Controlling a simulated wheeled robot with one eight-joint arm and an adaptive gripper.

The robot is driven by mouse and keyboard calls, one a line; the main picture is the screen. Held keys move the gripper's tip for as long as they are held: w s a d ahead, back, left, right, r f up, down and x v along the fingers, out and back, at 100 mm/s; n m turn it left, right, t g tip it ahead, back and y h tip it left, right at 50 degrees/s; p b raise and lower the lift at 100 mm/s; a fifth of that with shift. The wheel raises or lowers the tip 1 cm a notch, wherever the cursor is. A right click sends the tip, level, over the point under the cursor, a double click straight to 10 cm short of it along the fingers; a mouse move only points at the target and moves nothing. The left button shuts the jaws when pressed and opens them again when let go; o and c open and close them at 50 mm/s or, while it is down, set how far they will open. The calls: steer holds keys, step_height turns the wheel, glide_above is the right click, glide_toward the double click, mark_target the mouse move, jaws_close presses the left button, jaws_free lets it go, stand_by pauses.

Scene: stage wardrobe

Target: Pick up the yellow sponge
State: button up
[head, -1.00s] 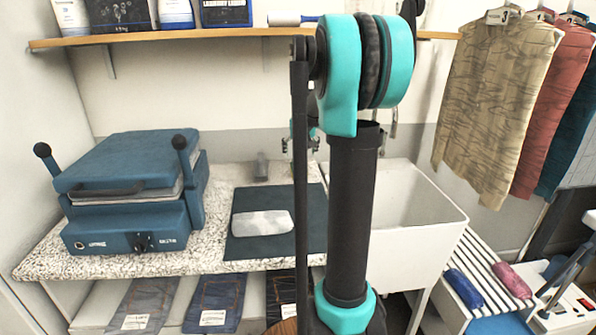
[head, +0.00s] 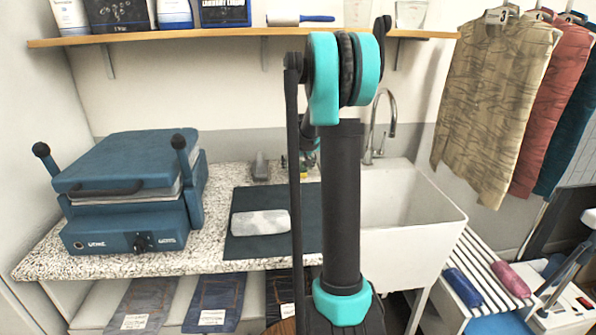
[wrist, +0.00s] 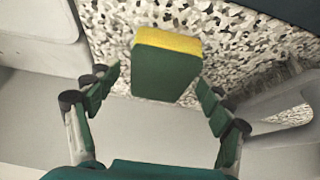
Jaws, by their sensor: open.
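The sponge (wrist: 166,70) shows in the wrist view as a block with a yellow band along its far edge and a dark green face. It is at the speckled counter (wrist: 235,50), ahead of my gripper. My gripper (wrist: 158,82) is open, with one finger to the left of the sponge and one to the right. Both fingers look apart from it. In the head view my arm hides most of the gripper, and I cannot make out the sponge clearly there.
A blue press (head: 130,195) stands on the counter's left. A small grey object (head: 260,167) stands near the wall. The white sink (head: 400,205) with its faucet (head: 385,125) is to the right. A shelf (head: 200,37) runs above.

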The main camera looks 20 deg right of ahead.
mark_target(298, 167)
steer(key=c, duration=0.9)
steer(key=shift+o, duration=0.2)
steer(key=shift+r, duration=0.15)
step_height(298, 167, up, 20)
